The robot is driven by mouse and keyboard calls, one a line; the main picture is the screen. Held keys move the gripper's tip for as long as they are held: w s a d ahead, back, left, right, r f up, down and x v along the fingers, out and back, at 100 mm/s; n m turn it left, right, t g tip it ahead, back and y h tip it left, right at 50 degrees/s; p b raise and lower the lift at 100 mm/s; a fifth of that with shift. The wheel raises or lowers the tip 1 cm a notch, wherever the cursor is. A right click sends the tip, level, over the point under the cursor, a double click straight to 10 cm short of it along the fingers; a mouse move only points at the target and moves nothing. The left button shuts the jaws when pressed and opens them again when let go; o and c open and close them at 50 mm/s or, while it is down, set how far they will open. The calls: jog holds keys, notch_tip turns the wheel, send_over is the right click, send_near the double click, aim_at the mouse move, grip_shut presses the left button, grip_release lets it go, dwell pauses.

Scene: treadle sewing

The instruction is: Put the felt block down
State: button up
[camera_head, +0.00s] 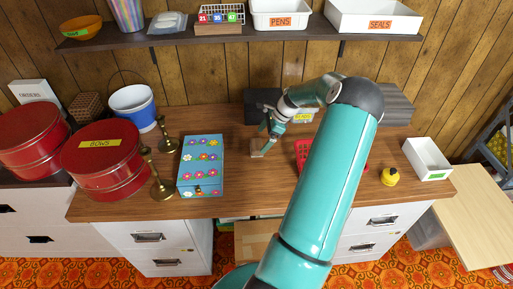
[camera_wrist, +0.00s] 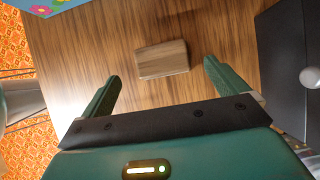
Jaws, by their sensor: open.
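A small brown block with a wood-like grain (camera_wrist: 162,59) lies on the desk top; it looks like the felt block. In the wrist view it sits just beyond and between the fingertips, with clear gaps on both sides. It also shows in the head view (camera_head: 257,154), small and partly covered by the gripper. My gripper (camera_wrist: 161,72) is open, its two green fingers spread wide with nothing held between them. In the head view my gripper (camera_head: 264,143) is low over the middle of the desk, right of the flowered blue box.
The flowered blue box (camera_head: 201,165) and brass candlesticks (camera_head: 160,187) stand left of the gripper. A dark box (camera_head: 262,98) is behind it. A red basket (camera_head: 302,150) is partly hidden by my arm. A yellow item (camera_head: 391,177) and white tray (camera_head: 427,159) are at right.

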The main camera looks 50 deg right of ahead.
aim_at(255, 144)
jog(key=x, duration=0.5)
jog(key=shift+w, duration=0.25)
jog(key=shift+c, duration=0.2)
jog(key=c, duration=1.1)
jog(key=shift+r, duration=0.15)
jog(key=shift+r, duration=0.25)
notch_tip(255, 144, up, 2)
jog(key=shift+r, duration=0.15)
jog(key=s+a+r, duration=0.4)
jog(key=a+r, duration=0.1)
jog(key=s+a+r, duration=0.5)
jog(key=shift+s+a, duration=0.2)
jog(key=shift+a, duration=0.1)
